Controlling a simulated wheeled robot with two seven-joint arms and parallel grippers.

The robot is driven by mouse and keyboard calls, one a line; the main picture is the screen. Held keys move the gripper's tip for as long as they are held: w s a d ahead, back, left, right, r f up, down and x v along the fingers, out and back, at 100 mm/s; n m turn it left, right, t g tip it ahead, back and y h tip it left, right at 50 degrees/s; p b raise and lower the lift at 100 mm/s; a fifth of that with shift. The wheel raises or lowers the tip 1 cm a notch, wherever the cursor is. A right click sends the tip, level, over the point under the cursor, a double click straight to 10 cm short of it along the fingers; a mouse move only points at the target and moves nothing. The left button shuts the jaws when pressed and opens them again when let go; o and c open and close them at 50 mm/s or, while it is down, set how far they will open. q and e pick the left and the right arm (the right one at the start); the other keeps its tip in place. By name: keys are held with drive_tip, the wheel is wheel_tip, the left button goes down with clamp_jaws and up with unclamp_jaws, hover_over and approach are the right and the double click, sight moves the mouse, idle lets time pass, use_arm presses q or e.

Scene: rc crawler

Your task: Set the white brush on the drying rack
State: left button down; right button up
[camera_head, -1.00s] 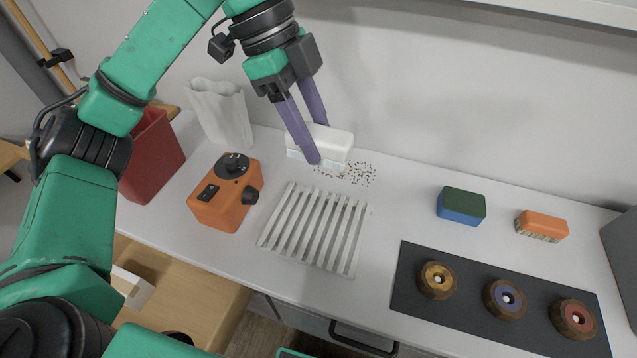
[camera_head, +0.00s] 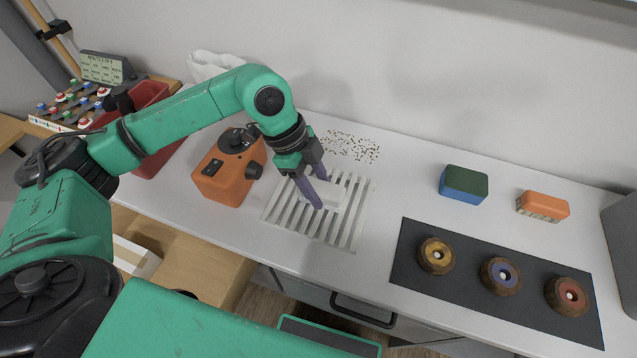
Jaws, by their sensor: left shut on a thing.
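The white brush (camera_head: 328,196) is at the white slatted drying rack (camera_head: 347,238), over its upper middle part. My left gripper (camera_head: 321,192) is shut on the brush, with its purple fingers reaching down to it from the upper left. The brush looks level and on or just above the slats; I cannot tell if it touches them. Part of the brush is hidden by the fingers. My right gripper is not in view.
An orange box with a black dial (camera_head: 226,178) stands left of the rack. Brown crumbs (camera_head: 352,146) lie behind it. A green-blue sponge (camera_head: 463,185), an orange brush (camera_head: 543,206) and a dark mat (camera_head: 412,295) with three round pieces are on the right.

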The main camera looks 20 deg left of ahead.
use_arm(q)
drive_tip(key=shift+c, duration=1.7)
unclamp_jaws()
drive_tip(key=shift+r, duration=0.1)
drive_tip(key=v, duration=1.2)
drive_tip(key=shift+b, duration=0.45)
